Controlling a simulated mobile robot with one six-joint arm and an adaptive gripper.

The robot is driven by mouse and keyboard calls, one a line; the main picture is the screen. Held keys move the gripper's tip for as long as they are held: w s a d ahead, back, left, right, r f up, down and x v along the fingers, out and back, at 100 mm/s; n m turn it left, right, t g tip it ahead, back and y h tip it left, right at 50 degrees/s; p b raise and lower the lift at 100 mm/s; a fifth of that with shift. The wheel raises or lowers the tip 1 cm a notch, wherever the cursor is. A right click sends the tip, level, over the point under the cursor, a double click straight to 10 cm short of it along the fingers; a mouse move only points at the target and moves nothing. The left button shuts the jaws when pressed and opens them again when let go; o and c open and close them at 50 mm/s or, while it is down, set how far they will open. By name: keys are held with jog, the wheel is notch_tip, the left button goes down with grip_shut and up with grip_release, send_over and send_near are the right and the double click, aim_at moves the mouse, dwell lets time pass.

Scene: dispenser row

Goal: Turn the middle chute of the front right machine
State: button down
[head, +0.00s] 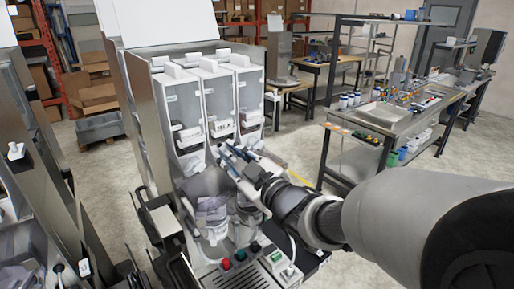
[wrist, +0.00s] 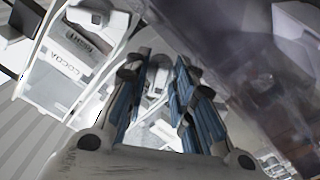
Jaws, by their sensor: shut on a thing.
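The front right machine (head: 158,120) stands open in the head view, with three white canisters side by side. The middle canister (head: 216,95) bears a dark-lettered label. My gripper (head: 230,153) is in front of the machine, just below this canister. In the wrist view, my gripper (wrist: 160,68) has its blue-padded fingers on either side of a white part, the middle chute (wrist: 154,82). It is shut on this chute. The fingers hide most of the chute in the head view, so its exact angle cannot be told.
Clear mixing bowls (head: 211,213) hang below the canisters, close under my gripper. A button panel with a red button (head: 226,264) is at the machine's front. Another machine (head: 30,190) stands at the left. A workbench (head: 385,118) is at the right, with open floor before it.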

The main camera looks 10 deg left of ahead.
jog(key=n+b, duration=0.1)
jog(key=b, duration=0.1)
jog(key=n+b, duration=0.2)
jog(key=b, duration=0.1)
jog(key=shift+f+n, duration=0.3)
jog(key=n+b, duration=0.5)
jog(key=b, duration=0.1)
jog(key=n, duration=0.4)
jog(key=shift+r+b, duration=0.15)
jog(key=shift+b, duration=0.25)
jog(key=n, duration=0.4)
jog(key=shift+n, duration=0.4)
jog(key=c, duration=1.7)
grip_release()
